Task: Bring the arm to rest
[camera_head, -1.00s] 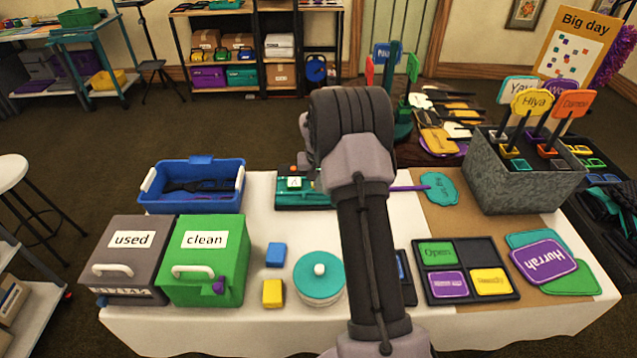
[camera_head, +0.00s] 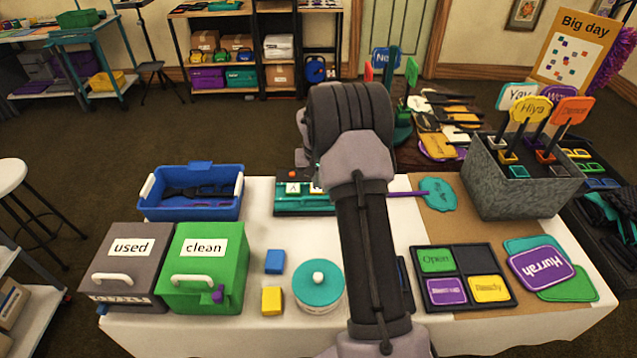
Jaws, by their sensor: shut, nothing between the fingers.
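My arm rises from the bottom edge of the head view, right of the middle, and reaches forward over the white table (camera_head: 240,325). Its dark upper joint covers part of the table's far side. My gripper is hidden behind the arm, so its fingers do not show. A teal sign (camera_head: 437,194) on a purple stick lies on the brown mat (camera_head: 433,228), its stick running behind the arm.
A grey box (camera_head: 130,255) marked "used", a green box (camera_head: 203,265) marked "clean" and a blue bin (camera_head: 190,212) stand at left. A round teal-lidded tub (camera_head: 318,285) is close to the arm. A metal planter (camera_head: 520,190) with upright signs stands at right.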

